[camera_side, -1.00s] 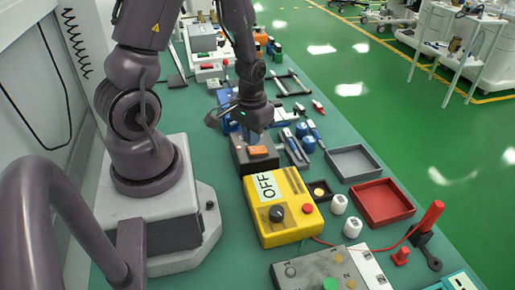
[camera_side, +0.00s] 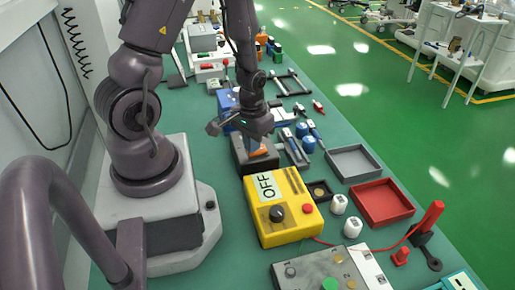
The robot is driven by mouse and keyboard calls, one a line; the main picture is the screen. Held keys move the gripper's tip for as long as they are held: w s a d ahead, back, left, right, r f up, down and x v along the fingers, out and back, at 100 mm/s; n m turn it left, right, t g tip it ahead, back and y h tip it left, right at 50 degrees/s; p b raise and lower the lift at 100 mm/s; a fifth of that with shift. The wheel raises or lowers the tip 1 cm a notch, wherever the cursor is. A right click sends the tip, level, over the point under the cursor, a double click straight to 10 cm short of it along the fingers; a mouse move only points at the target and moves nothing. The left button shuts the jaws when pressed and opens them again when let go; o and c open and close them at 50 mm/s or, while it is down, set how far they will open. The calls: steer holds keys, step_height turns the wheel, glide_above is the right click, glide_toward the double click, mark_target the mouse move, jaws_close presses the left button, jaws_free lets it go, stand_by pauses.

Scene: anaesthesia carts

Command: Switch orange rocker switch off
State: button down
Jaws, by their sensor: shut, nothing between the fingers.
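The orange rocker switch (camera_side: 259,148) sits on top of a dark box (camera_side: 242,163) behind the yellow box. My gripper (camera_side: 252,144) points down over this box, with its tip right at the orange rocker and covering part of it. The fingers are shut with nothing held. I cannot tell from this view whether the tip touches the rocker, or which way the rocker is tipped.
A yellow box (camera_side: 291,222) with an OFF label and a black knob stands in front. Blue-capped items (camera_side: 308,144) lie close on the right. A grey tray (camera_side: 352,161) and a red tray (camera_side: 382,203) are further right.

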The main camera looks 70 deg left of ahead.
steer(key=shift+r, duration=3.3)
steer(key=shift+s+d+g, duration=0.2)
steer(key=shift+s+g, duration=0.1)
steer(key=shift+s, duration=0.1)
steer(key=d+r+m+t, duration=0.2)
steer(key=d+r, duration=0.2)
steer(key=r, duration=0.3)
steer(key=s+d+r+m+t, duration=0.1)
steer(key=d+r+m+t, duration=0.1)
steer(key=d+r, duration=0.2)
steer(key=s+d+r+m+t, duration=0.1)
steer(key=d+r+m+t, duration=0.1)
steer(key=r, duration=0.8)
steer(key=shift+d+r, duration=0.15)
steer(key=shift+d, duration=0.75)
